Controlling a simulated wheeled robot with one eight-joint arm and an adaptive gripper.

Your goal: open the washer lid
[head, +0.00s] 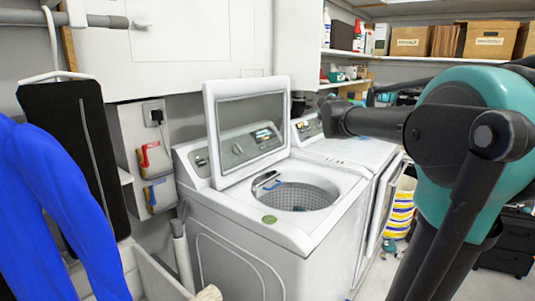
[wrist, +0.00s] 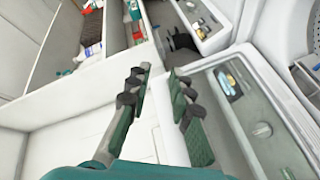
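The washer (head: 270,235) is white and stands in the middle of the head view. Its lid (head: 207,135) stands raised and upright at the back of the tub opening, with a window that shows the control panel behind it. The metal drum (head: 300,196) is uncovered. In the wrist view the lid's white frame (wrist: 276,98) is on the right, with the panel seen through it. My gripper (wrist: 160,78) has its two dark fingers apart with nothing held between them. It is left of the lid frame there; contact cannot be told. In the head view its fingers cannot be made out.
A second white machine (head: 345,150) with its front door ajar stands to the right. A wall cabinet (head: 180,60) hangs above. A blue garment (head: 45,215) and a dark board (head: 70,140) are at left. Shelves with boxes (head: 488,40) and a striped basket (head: 400,212) are at right.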

